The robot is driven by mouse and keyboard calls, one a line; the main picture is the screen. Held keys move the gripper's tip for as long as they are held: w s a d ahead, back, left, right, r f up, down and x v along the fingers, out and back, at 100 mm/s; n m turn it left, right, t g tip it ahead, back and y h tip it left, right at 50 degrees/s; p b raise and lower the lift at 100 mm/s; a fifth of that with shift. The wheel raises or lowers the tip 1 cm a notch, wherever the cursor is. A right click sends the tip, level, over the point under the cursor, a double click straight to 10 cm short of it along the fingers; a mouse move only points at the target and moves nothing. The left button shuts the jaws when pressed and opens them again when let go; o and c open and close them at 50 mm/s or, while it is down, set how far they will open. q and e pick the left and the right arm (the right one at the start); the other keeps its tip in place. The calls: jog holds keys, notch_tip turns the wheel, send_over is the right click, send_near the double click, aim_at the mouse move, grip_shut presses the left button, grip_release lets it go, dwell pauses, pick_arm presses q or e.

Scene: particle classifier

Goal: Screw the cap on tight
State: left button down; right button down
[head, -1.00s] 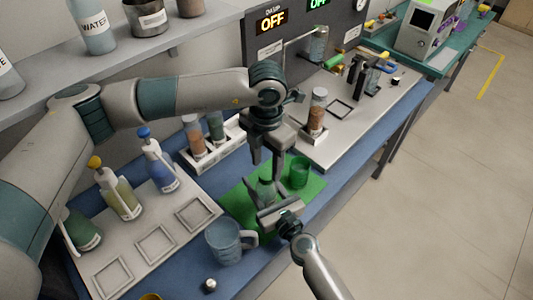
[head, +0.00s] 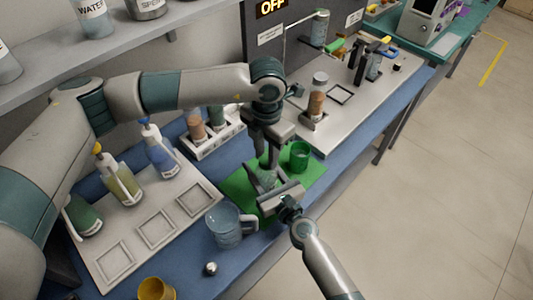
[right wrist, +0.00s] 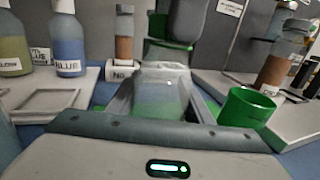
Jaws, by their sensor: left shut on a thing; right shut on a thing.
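A clear, faintly green jar (head: 267,181) stands over the green mat in the head view. It also shows in the right wrist view (right wrist: 160,97), upright between my right fingers. My right gripper (head: 272,187) is shut on the jar from the front. My left gripper (head: 262,158) points down from above, its fingertips at the jar's top. It is shut on the cap, which its fingers mostly hide. In the right wrist view a pale band (right wrist: 163,66) shows at the jar's top, below my dark left fingers. I cannot tell how far the cap is seated.
A green cup (head: 299,157) stands on the green mat (head: 240,187) close to the right of the jar. A clear mug (head: 224,226) is in front left. A white tube rack (head: 212,143) is behind. A tray with square recesses (head: 155,230) holds bottles at left.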

dwell(0.3)
pick_arm(q)
jog(key=m, duration=0.5)
jog(key=c, duration=1.4)
grip_release()
jog(key=shift+o, duration=0.2)
jog(key=shift+r, duration=0.1)
notch_tip(320, 180, up, 12)
pick_arm(e)
jog(key=c, duration=0.8)
grip_release()
